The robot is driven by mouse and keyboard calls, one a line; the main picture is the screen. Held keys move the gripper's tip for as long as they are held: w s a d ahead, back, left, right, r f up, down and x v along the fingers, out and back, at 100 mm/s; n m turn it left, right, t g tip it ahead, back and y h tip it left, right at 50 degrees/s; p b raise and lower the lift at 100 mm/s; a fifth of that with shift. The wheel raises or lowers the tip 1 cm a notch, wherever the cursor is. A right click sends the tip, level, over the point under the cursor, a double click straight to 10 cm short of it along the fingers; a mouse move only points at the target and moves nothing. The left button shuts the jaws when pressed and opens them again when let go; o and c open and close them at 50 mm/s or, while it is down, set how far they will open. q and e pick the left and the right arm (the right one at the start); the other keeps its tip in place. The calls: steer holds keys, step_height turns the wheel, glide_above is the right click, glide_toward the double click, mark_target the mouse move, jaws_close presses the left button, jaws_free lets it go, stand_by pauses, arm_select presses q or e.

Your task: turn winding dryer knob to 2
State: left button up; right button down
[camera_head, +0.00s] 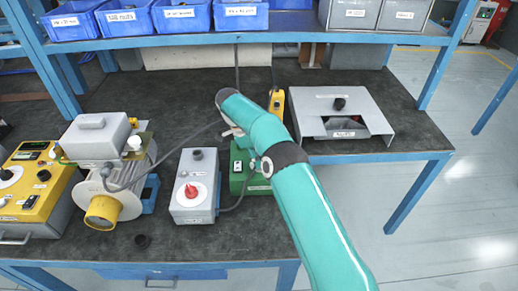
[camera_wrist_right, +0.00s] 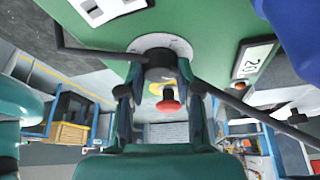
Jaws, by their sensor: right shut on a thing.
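The green box (camera_head: 240,181), which appears to be the winding dryer, stands near the middle of the bench, partly hidden behind my right arm. In the right wrist view its green face (camera_wrist_right: 205,32) fills the top, with a pale round dial (camera_wrist_right: 180,44) and a dark knob (camera_wrist_right: 158,66) on it. My right gripper (camera_wrist_right: 161,90) has its two fingers on either side of this knob and is shut on it. I cannot read which mark the knob points to. In the head view my right arm hides the knob. My left gripper is not in view.
A grey box with a red knob (camera_head: 191,192) stands just left of the green box. A motor (camera_head: 105,180) and a yellow unit (camera_head: 35,190) stand farther left. A grey housing (camera_head: 345,108) is at the right. Blue bins (camera_head: 190,16) line the shelf above.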

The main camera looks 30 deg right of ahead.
steer(key=shift+w+a+r+m+y+p, duration=0.1)
steer(key=shift+m+y+p, duration=0.2)
steer(key=shift+m+p, duration=0.55)
steer(key=c, duration=0.8)
jaws_free()
